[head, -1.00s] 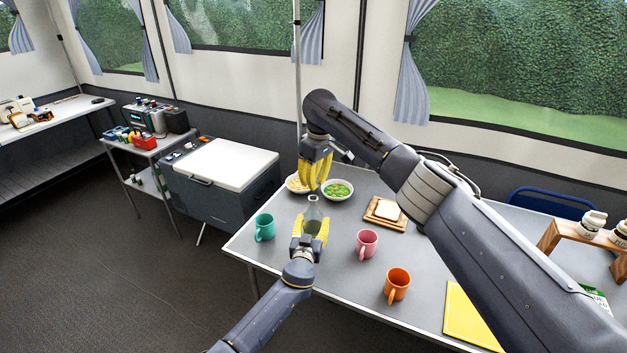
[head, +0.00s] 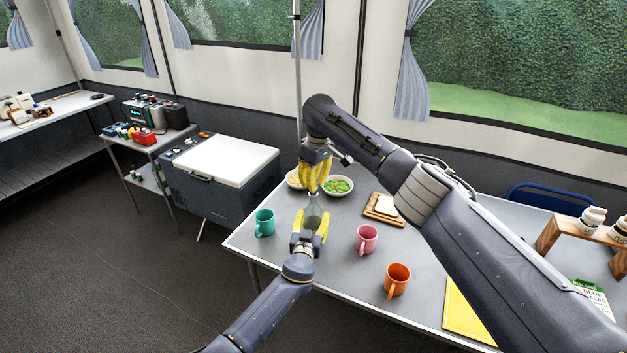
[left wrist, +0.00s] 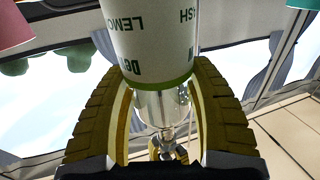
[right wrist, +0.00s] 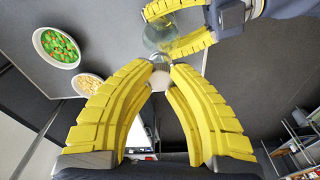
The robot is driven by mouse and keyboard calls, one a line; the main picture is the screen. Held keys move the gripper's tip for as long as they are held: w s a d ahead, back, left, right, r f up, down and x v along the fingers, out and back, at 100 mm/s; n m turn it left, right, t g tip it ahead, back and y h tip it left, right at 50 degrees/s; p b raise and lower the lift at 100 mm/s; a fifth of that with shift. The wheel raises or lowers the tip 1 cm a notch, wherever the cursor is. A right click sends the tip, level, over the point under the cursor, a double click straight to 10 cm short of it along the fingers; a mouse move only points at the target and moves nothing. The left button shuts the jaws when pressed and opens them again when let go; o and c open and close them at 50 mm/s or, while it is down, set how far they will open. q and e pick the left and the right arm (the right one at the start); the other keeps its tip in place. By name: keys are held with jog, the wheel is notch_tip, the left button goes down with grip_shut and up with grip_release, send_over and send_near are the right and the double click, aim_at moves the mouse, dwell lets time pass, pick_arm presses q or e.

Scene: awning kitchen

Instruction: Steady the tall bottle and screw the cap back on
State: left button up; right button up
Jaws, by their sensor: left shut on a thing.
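The tall bottle (head: 312,214) is clear and stands upright on the table. Its white label with a green band (left wrist: 155,50) fills the top of the left wrist view. My left gripper (head: 310,228) is shut around the bottle's body from the front. My right gripper (head: 312,180) points down from above, its fingertips just over the bottle's neck. In the right wrist view its tips close on a small pale piece, the cap (right wrist: 161,80), right by the neck. Whether the cap touches the neck or sits on its thread I cannot tell.
A teal mug (head: 264,223) stands left of the bottle, a pink mug (head: 366,239) and an orange mug (head: 397,280) to the right. A bowl of vegetables (head: 338,187) and a bread board (head: 383,210) are behind. A yellow board (head: 466,318) lies front right.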

jog(key=shift+f, duration=0.2)
jog(key=shift+f, duration=0.55)
dwell(0.6)
jog(key=m, duration=0.6)
jog(key=shift+h, duration=0.3)
jog(key=m, duration=0.6)
jog(key=shift+h, duration=0.3)
jog(key=m, duration=0.6)
jog(key=shift+a+h, duration=0.1)
jog(key=shift+h, duration=0.2)
jog(key=m, duration=0.3)
jog(key=shift+m, duration=0.3)
jog(key=m, duration=0.4)
jog(key=shift+f+g, duration=0.1)
jog(key=shift+g, duration=0.2)
